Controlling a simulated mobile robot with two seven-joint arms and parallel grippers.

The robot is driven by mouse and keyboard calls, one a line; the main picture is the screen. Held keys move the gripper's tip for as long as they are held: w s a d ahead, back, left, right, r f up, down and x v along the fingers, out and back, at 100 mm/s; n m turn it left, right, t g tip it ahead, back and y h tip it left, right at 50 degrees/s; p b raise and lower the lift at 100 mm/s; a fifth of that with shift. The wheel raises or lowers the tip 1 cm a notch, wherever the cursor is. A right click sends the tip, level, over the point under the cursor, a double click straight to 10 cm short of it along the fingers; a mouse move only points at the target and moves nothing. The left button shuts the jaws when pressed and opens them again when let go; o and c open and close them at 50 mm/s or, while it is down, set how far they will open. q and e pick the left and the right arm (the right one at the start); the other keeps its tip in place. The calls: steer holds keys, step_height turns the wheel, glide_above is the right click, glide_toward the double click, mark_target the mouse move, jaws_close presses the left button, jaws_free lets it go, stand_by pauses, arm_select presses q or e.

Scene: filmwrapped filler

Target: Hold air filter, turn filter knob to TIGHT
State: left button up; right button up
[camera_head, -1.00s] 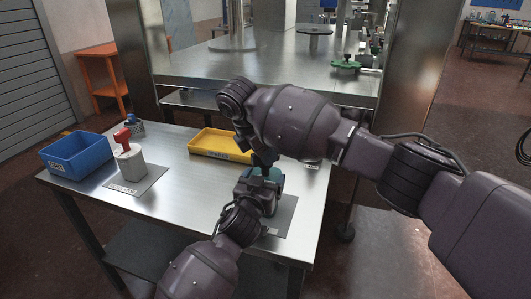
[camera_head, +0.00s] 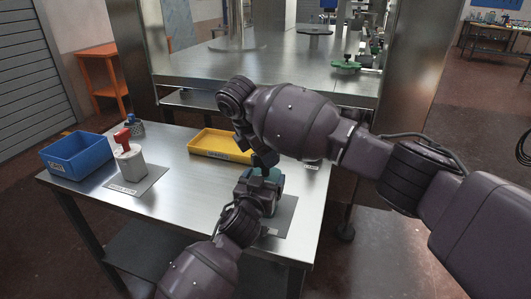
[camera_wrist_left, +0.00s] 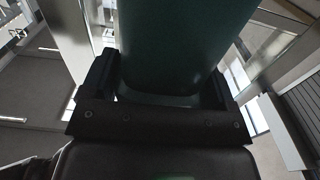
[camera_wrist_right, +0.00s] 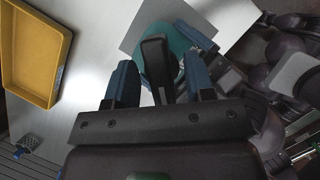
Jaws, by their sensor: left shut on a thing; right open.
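The air filter has a teal body (camera_head: 273,175) and stands at the right part of the steel table, mostly hidden by my grippers. My left gripper (camera_head: 256,190) is shut on that body from the near side; the left wrist view shows the teal body (camera_wrist_left: 185,40) between its fingers. My right gripper (camera_head: 263,158) is above the filter. In the right wrist view it is open (camera_wrist_right: 161,74), with its blue-tipped fingers on either side of the black filter knob (camera_wrist_right: 155,58), with gaps visible. The TIGHT mark cannot be seen.
A yellow tray (camera_head: 198,151) lies behind the filter on the table. A grey mat (camera_head: 284,217) lies under the filter. The table's middle (camera_head: 185,190) is clear.

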steer(key=v, duration=1.1)
steer(key=shift+r, duration=0.4)
steer(key=shift+a, duration=0.1)
arm_select(q)
steer(key=o, duration=1)
steer(key=shift+c, duration=0.2)
